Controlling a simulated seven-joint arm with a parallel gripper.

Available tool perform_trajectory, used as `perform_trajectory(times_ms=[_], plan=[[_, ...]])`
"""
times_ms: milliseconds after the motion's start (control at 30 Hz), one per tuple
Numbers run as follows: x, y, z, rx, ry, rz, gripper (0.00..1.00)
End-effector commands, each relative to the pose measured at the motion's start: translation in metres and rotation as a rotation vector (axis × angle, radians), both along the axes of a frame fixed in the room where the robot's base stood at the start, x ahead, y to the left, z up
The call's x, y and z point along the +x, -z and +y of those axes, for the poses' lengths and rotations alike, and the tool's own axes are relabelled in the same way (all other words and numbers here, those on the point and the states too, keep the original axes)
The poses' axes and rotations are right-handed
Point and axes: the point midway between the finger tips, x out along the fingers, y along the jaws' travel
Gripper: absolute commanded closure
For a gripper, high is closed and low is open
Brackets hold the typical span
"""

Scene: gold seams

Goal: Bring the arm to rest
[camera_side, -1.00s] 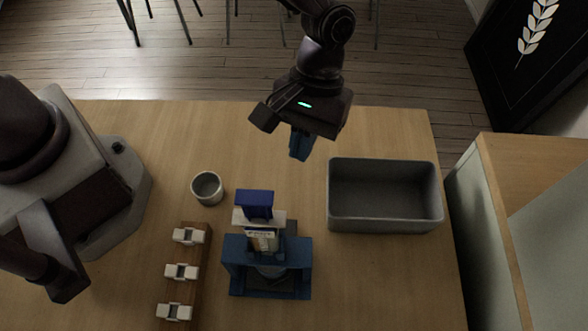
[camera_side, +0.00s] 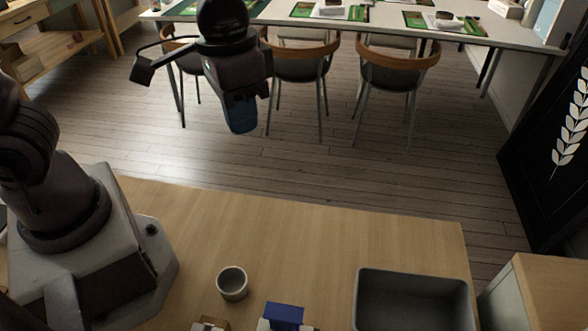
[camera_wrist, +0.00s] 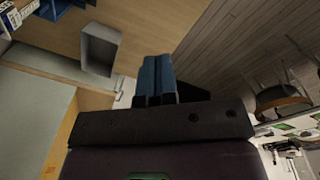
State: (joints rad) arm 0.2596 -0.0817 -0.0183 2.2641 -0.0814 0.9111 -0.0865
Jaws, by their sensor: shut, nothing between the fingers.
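My gripper (camera_side: 241,118) is raised well above the workbench and, in the side view, shows against the floor beyond the bench's far edge. Its blue fingers are together and hold nothing. In the wrist view, the shut fingers (camera_wrist: 156,78) show in the middle, with the bench and the floor behind them. My gripper touches nothing.
The wooden workbench (camera_side: 300,235) carries a small grey cup (camera_side: 232,283), a grey bin (camera_side: 412,285) at the right and a blue-topped device (camera_side: 285,315), partly cut off. The bin also shows in the wrist view (camera_wrist: 100,48). Chairs (camera_side: 302,70) and a white table (camera_side: 385,27) stand beyond.

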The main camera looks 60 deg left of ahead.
Motion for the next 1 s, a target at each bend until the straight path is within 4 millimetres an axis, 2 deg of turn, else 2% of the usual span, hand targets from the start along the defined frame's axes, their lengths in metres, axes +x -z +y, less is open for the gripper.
perform_trajectory(times_ms=[33,200,400,600,1000], plan=[[-0.008,-0.013,0.014,0.001,-0.003,-0.056,1.00],[-0.035,-0.041,0.050,0.021,-0.024,-0.216,1.00],[-0.058,-0.064,0.075,0.035,-0.102,-0.373,1.00],[-0.063,-0.080,0.084,0.035,-0.151,-0.455,1.00],[-0.063,-0.080,0.085,0.035,-0.158,-0.455,1.00]])
